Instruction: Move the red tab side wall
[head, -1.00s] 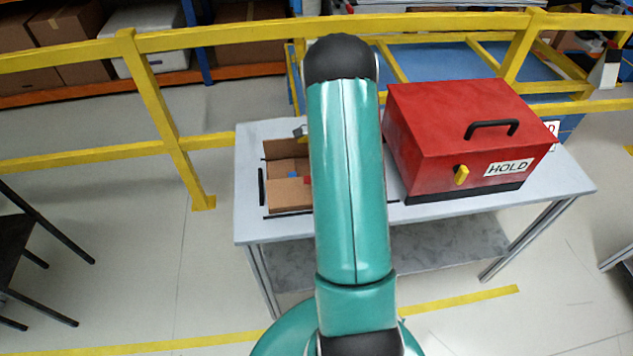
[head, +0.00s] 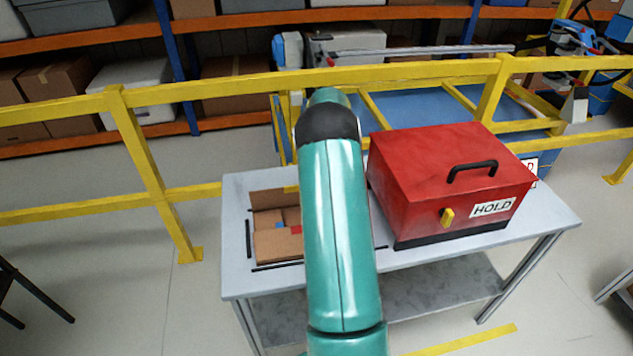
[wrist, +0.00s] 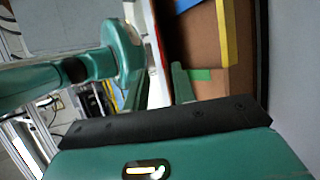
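An open cardboard box (head: 271,244) sits on the left part of the table. A small red tab (head: 296,229) shows inside it, close to my arm, beside a blue tab (head: 279,224). A yellow tab (head: 291,189) shows at its back edge. In the wrist view, the brown box (wrist: 199,42) has a yellow tab (wrist: 227,35) and a blue tab (wrist: 187,5). My gripper (wrist: 180,88) is near the box wall; my arm hides it in the head view. Its finger opening and any contact with the red-tab wall are unclear.
A red case (head: 440,185) with a black handle and a HOLD label stands right of the box on the grey table (head: 545,218). A yellow railing (head: 225,88) runs behind the table. Shelves with boxes stand farther back.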

